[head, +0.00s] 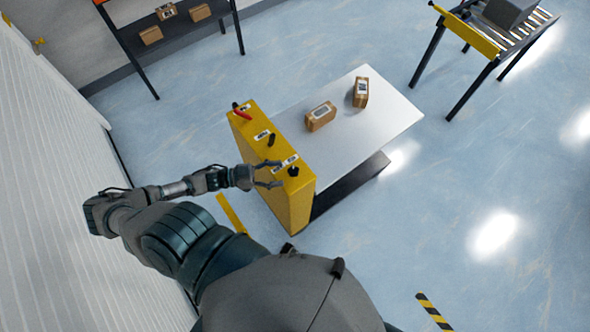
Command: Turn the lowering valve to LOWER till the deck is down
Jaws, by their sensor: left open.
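A yellow control panel (297,205) stands along the left edge of the white deck (378,120). On its top are a red-handled lever (242,113), a small black lever (271,140) and a black knob (293,171), each beside a white label too small to read. I cannot tell from the labels which is the lowering valve. The deck stands raised above a dark base (350,185). My left gripper (277,174) is open, its two fingers pointing right at the black knob, just left of it. Contact cannot be made out. My right gripper is not in view.
Two cardboard boxes, one near the panel (320,117) and one farther right (361,92), sit on the deck. A roller conveyor (490,35) stands top right, a dark shelf (180,27) with boxes top left. A white wall (45,180) runs along the left. The floor at right is open.

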